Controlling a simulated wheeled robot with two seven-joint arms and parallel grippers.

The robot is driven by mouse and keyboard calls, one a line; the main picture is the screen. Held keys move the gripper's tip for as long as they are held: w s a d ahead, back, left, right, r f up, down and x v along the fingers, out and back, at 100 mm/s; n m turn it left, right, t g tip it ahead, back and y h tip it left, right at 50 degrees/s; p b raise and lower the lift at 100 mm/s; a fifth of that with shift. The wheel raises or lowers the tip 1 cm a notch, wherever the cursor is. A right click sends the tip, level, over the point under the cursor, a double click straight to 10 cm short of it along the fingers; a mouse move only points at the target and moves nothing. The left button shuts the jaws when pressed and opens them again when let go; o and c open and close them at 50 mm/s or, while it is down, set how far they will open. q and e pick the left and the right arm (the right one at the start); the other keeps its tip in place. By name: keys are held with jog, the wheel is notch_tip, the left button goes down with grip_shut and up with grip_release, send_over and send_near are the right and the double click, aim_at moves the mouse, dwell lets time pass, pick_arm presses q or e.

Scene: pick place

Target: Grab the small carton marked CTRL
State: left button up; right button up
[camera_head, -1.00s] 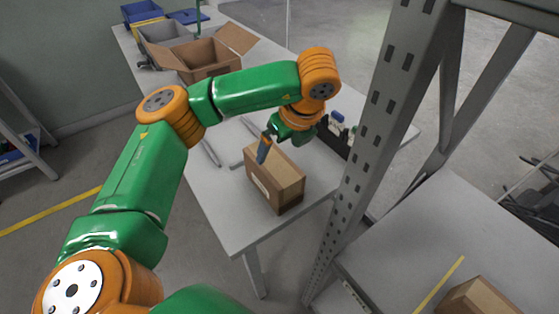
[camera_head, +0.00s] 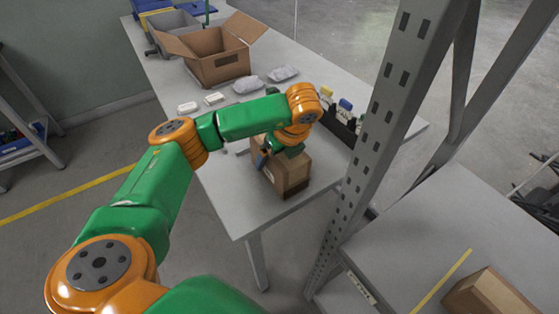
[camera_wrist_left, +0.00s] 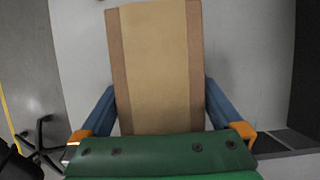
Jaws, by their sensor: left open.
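A brown carton (camera_head: 289,180) stands near the front edge of the grey table in the head view, partly hidden by my left arm. No CTRL marking can be read on it. My left gripper (camera_head: 275,157) is right over the carton's top, with one blue finger showing at its left side. In the left wrist view, the carton's tan top with brown edges (camera_wrist_left: 155,65) lies between the two open blue fingers of the left gripper (camera_wrist_left: 160,100). I cannot tell whether either finger touches it. My right gripper is in neither view.
A grey metal post (camera_head: 385,130) rises right of the table (camera_head: 250,215). An open cardboard box (camera_head: 219,68), grey bags (camera_head: 248,84) and small white items stand farther back. A black holder (camera_head: 338,129) is right of the carton. Another carton (camera_head: 490,294) sits on the lower right surface.

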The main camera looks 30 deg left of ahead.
pick_arm(q)
jog(key=shift+f, duration=0.15)
dwell(0.4)
jog(key=c, duration=1.5)
